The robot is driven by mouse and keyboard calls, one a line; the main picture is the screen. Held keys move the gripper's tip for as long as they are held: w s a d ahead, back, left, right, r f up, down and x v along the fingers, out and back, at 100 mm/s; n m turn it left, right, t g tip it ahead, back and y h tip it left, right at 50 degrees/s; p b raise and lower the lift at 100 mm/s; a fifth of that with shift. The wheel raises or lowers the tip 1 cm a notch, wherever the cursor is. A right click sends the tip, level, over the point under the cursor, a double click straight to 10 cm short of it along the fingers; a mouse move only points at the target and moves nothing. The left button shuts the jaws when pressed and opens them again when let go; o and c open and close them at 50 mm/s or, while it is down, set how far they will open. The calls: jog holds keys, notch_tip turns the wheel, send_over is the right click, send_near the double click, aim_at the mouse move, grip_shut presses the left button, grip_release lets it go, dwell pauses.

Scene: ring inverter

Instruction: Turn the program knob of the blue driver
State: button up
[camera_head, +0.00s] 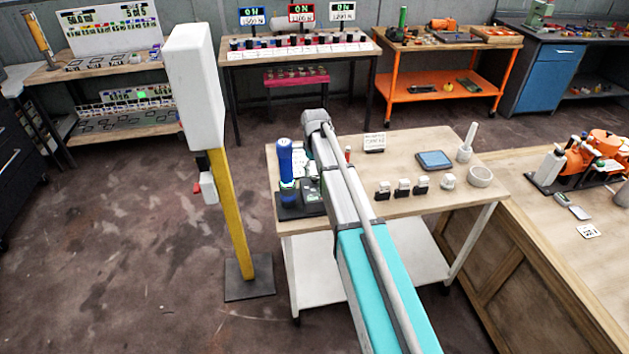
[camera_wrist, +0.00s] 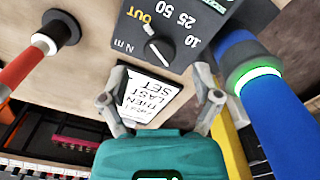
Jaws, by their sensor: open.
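The blue driver (camera_head: 285,160) stands upright on a dark base at the left of the small wooden-topped table. In the wrist view the blue driver (camera_wrist: 262,115) is at the right, with a glowing green ring. A dark grey panel (camera_wrist: 205,30) at the top carries a small knob (camera_wrist: 157,48) with a light pointer, near the marks OUT, 10, 25, 50 and N m. My gripper (camera_wrist: 161,80) is open and empty, its two fingertips spread below the knob in the picture and not visibly touching it. In the head view my arm mostly hides the gripper.
A printed card (camera_wrist: 150,95) lies between the fingers in the wrist view. A red-handled tool with a black collar (camera_wrist: 55,33) is at the left. The table (camera_head: 405,205) also bears several black-and-white blocks, a blue pad (camera_head: 434,160) and a mortar (camera_head: 480,177). A yellow post (camera_head: 232,215) stands left.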

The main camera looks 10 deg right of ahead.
aim_at(315, 180)
jog(key=shift+f+b, duration=1.15)
jog(key=shift+f, duration=0.25)
grip_shut()
jog(key=shift+m, duration=0.5)
jog(key=m, duration=0.3)
jog(key=shift+m, duration=1.9)
